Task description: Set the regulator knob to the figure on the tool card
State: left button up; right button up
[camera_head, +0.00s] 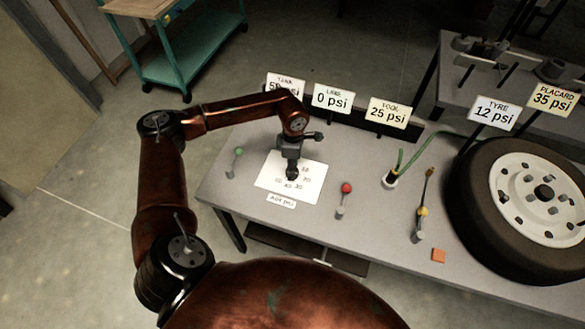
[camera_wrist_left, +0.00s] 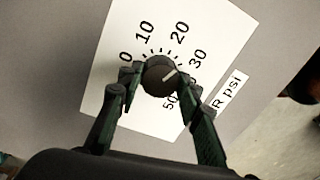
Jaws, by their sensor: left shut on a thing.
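The regulator knob (camera_wrist_left: 157,76) is a dark round dial on a white scale sheet (camera_head: 263,180) marked 0 to 50. My left gripper (camera_head: 292,174) is over the sheet, its fingers shut on the knob from both sides in the left wrist view (camera_wrist_left: 160,77). The knob's pale pointer line aims up and right, between the 20 and 30 figures, nearer 30. My gripper hides most of the knob and some figures in the head view. The tool card (camera_head: 389,112) reads 25 psi. My right gripper is not in view.
Other cards read line 0 psi (camera_head: 332,99), tyre 12 psi (camera_head: 491,112) and placard 35 psi (camera_head: 554,97). A green-knobbed lever (camera_head: 237,154), a red-knobbed lever (camera_head: 346,191), a yellow-fitted tool (camera_head: 422,212) and a wheel (camera_head: 487,235) stand on the grey bench (camera_head: 350,245).

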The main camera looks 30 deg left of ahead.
pick_arm(q)
jog(key=shift+w+r, duration=0.1)
jog(key=o, duration=1.2)
jog(key=r, duration=1.2)
jog(key=shift+w+a, duration=0.1)
jog(key=shift+w, duration=0.15)
